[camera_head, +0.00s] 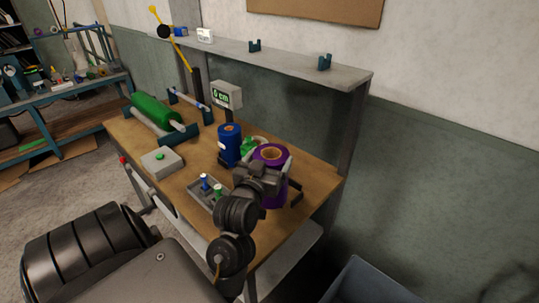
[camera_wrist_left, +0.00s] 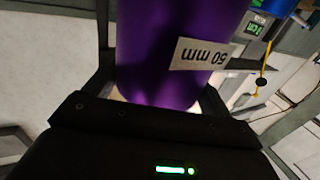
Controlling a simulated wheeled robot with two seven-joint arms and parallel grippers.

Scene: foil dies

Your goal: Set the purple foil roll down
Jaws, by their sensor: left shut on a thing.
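The purple foil roll (camera_head: 270,155) stands roughly upright at the right part of the wooden table, its tan core showing on top. It fills the middle of the left wrist view (camera_wrist_left: 175,45), with a "50 mm" label that appears upside down. My left gripper (camera_head: 276,178) is shut on the roll, with its fingers on either side. The roll's lower end is partly hidden by my gripper, so I cannot tell whether it touches the table. My right gripper is not in view.
A blue roll (camera_head: 229,145) and a green roll (camera_head: 254,143) stand close beside the purple one. A grey tray (camera_head: 207,193) with small items, a green-button box (camera_head: 161,159) and a "6 cm" display (camera_head: 226,95) are nearby. A blue bin (camera_head: 372,284) stands at lower right.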

